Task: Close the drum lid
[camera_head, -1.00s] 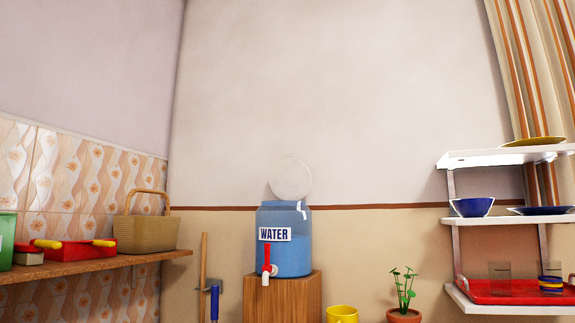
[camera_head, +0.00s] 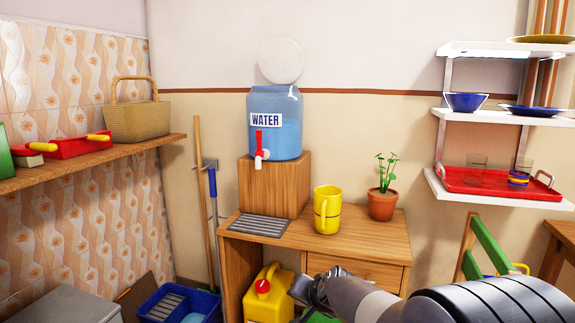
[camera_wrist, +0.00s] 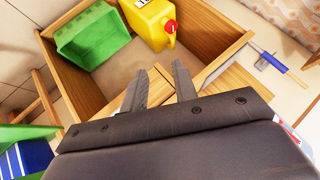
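The blue water drum (camera_head: 275,137) with a "WATER" label stands on a wooden block in the head view. Its pale round lid (camera_head: 281,60) stands upright above the drum's back edge, so the drum is open at the top. A red and white tap (camera_head: 260,150) is on its front. My gripper (camera_head: 303,290) is low in the head view, in front of the wooden cabinet, well below and to the right of the drum. In the wrist view my gripper (camera_wrist: 162,78) has its two fingers apart with nothing between them. The drum is not clearly visible there.
A yellow mug (camera_head: 327,210) and a potted plant (camera_head: 383,204) stand on the cabinet top (camera_head: 340,240), right of the drum. A wall shelf (camera_head: 90,163) with a basket is at left. White shelves (camera_head: 490,115) with dishes are at right. The wall around the lid is clear.

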